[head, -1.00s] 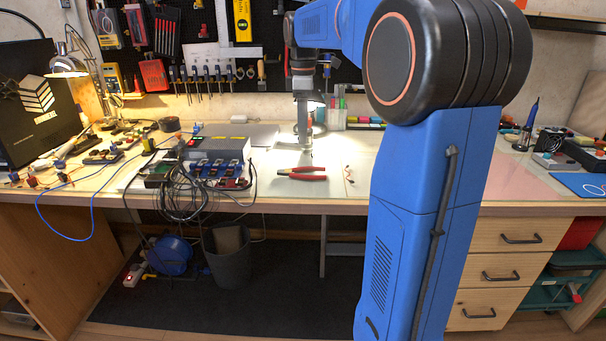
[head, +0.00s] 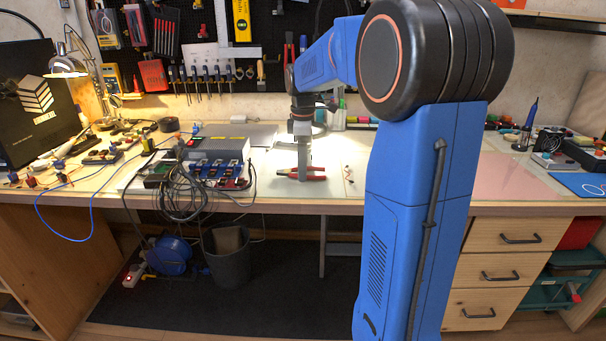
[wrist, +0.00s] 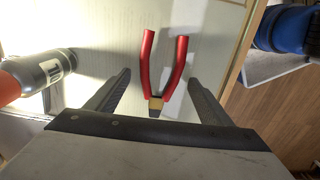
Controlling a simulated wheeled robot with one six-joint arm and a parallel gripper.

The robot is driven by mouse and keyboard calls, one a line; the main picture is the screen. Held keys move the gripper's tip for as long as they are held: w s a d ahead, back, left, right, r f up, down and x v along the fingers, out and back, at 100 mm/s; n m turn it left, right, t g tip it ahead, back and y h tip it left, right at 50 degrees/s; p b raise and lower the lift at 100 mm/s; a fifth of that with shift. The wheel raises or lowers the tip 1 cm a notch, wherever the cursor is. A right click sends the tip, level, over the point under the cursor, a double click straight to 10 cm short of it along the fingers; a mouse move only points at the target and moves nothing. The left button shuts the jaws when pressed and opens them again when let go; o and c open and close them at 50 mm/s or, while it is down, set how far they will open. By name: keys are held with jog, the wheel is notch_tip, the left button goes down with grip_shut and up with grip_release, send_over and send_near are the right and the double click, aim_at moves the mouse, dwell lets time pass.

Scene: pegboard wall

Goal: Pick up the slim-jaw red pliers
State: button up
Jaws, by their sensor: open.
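The slim-jaw red pliers (head: 312,177) lie flat on the workbench, with red handles pointing right in the head view. In the wrist view the pliers (wrist: 163,68) show two spread red handles pointing up the picture and a brass-coloured part near the pivot. In the wrist view my gripper (wrist: 160,82) is open, one finger on each side of the pliers, with nothing held. I cannot tell its exact height above the bench.
A box-shaped device (head: 215,150) with a bundle of black cables (head: 187,192) stands left of the pliers. A small red-tipped item (head: 348,173) lies to their right. The pegboard (head: 345,60) rises behind. The bench front edge (head: 290,207) is close.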

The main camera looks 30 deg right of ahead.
jog(key=shift+f, duration=0.35)
jog(key=shift+c, duration=0.3)
jog(key=c, duration=1.3)
jog(key=shift+o, duration=0.2)
jog(key=shift+r, duration=0.2)
notch_tip(320, 180, up, 10)
jog(key=shift+f, duration=0.15)
